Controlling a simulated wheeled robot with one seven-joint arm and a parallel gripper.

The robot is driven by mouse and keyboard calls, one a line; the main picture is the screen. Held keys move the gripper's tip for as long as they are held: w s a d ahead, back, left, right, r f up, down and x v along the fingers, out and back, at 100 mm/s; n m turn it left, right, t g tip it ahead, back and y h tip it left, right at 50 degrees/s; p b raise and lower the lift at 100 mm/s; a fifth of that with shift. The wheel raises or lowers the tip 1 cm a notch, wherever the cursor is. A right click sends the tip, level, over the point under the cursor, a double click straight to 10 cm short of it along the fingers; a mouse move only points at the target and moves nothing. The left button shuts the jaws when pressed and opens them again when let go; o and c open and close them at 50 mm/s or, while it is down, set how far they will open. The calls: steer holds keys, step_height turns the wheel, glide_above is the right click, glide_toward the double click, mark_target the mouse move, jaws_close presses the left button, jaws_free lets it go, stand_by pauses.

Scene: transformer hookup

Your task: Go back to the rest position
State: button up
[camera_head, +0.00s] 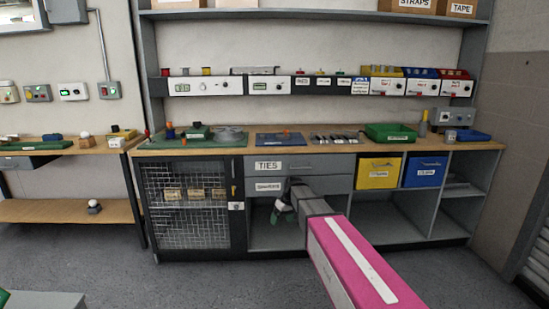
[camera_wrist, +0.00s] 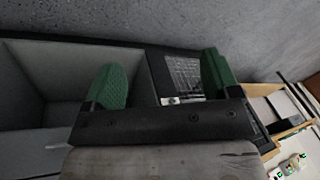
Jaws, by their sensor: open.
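My gripper (camera_head: 284,208) is in front of the workbench's lower section, below the drawer labelled TIES (camera_head: 269,166). My pink and grey arm reaches out to it from the lower right of the head view. In the wrist view my gripper (camera_wrist: 162,76) shows two green fingers spread wide apart with nothing between them. The mesh cabinet door (camera_head: 190,205) is to the left of my gripper in the head view. It also shows between and behind the fingers in the wrist view (camera_wrist: 183,75).
The workbench top (camera_head: 350,146) carries a green mat (camera_head: 180,140), a blue tray (camera_head: 280,139), several tools and a green tray (camera_head: 390,132). Yellow (camera_head: 378,173) and blue (camera_head: 424,171) bins sit below. A side bench (camera_head: 60,148) stands left. The grey floor (camera_head: 200,280) in front is clear.

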steer(key=s+d+f+m+h, duration=0.1)
steer(key=s+d+f+m, duration=0.2)
steer(key=s+d, duration=0.4)
steer(key=s+d+f+m+h, duration=0.2)
steer(key=s+d, duration=0.6)
steer(key=s, duration=0.8)
steer(key=shift+s+d+f+m, duration=0.3)
steer(key=shift+s+f+m, duration=0.05)
steer(key=shift+f+m, duration=0.55)
